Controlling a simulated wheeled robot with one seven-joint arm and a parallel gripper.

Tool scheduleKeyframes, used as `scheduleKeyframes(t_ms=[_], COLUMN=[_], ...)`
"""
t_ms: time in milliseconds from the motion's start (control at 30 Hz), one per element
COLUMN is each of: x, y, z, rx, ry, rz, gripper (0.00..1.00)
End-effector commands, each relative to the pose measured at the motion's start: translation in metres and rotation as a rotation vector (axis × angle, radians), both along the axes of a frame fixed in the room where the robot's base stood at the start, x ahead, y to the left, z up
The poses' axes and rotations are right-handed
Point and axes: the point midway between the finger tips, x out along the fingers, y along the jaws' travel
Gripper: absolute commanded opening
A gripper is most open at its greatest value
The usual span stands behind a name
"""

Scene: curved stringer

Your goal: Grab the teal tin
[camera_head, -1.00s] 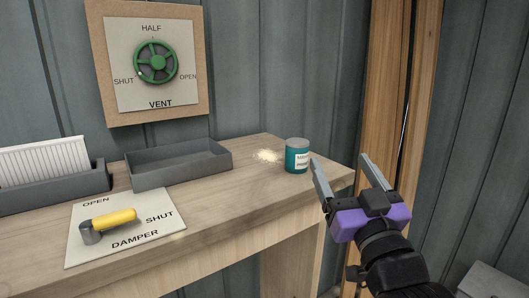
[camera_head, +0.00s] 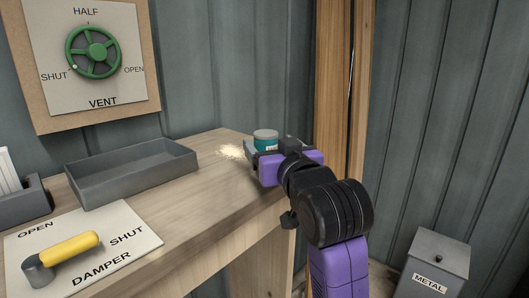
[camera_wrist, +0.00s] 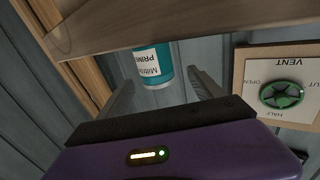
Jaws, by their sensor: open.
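The teal tin (camera_head: 265,138) stands at the back right end of the wooden bench, its lower part hidden behind my gripper (camera_head: 268,148) in the head view. In the wrist view the tin (camera_wrist: 152,66) appears upside down, with a white printed label, and lies ahead between the two fingers. My gripper (camera_wrist: 163,92) is open, with one finger to each side of the tin. I cannot tell whether either finger touches it.
An empty grey tray (camera_head: 130,172) and a yellow damper lever (camera_head: 70,250) are further left. The green vent wheel (camera_head: 94,52) is on the wall. A grey METAL bin (camera_head: 437,262) stands at the lower right.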

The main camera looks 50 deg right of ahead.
Motion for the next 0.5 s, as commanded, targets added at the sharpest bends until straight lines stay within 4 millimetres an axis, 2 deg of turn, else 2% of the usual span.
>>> scheduleKeyframes(t_ms=[300, 500], x=[0.035, 0.042], y=[-0.024, -0.027], z=[0.003, 0.002], rx=[0.0, -0.001], ry=[0.001, 0.0], rz=[-0.001, 0.0], gripper=[0.76, 0.76])
